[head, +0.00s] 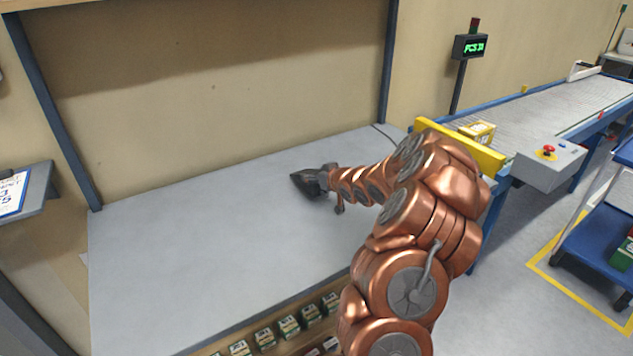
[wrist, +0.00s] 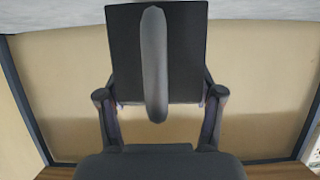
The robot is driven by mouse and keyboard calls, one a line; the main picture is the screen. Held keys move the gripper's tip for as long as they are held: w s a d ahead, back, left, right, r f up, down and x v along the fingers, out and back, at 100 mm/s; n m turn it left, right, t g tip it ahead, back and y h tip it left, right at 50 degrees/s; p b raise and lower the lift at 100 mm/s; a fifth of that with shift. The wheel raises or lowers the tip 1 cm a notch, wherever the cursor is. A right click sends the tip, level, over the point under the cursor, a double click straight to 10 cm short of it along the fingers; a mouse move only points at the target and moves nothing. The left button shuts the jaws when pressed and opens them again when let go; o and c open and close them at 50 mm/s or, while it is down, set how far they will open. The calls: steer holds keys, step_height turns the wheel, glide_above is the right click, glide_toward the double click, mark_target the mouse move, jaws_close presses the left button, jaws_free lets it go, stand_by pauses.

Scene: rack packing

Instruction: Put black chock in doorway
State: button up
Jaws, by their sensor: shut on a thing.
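The black chock (head: 303,183) is a dark wedge-shaped piece at the end of my arm, over the grey worktop (head: 190,235). My gripper (head: 325,180) is shut on it. In the wrist view the chock (wrist: 188,60) is a dark, flat-faced block between my two fingers, with a rounded grey bar upright across its middle. Whether the chock touches the worktop or hangs just above it, I cannot tell. I cannot make out a doorway in either view.
Blue posts (head: 388,62) frame the worktop before a beige wall. At right stands a conveyor (head: 555,108) with a yellow end plate (head: 462,147), a yellow box (head: 478,131) and a control box (head: 548,165). A blue cart (head: 600,243) stands beyond. Small boxes (head: 289,326) line a shelf below. The worktop's left is clear.

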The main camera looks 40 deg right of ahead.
steer(key=shift+f, duration=1.7)
steer(key=shift+f, duration=0.2)
steer(key=o, duration=1.7)
steer(key=shift+r, duration=0.25)
steer(key=shift+s+r, duration=0.15)
steer(key=shift+s, duration=0.5)
steer(key=b+v, duration=0.1)
steer(key=v, duration=0.9)
steer(key=shift+s+r, duration=0.1)
steer(key=shift+s, duration=0.2)
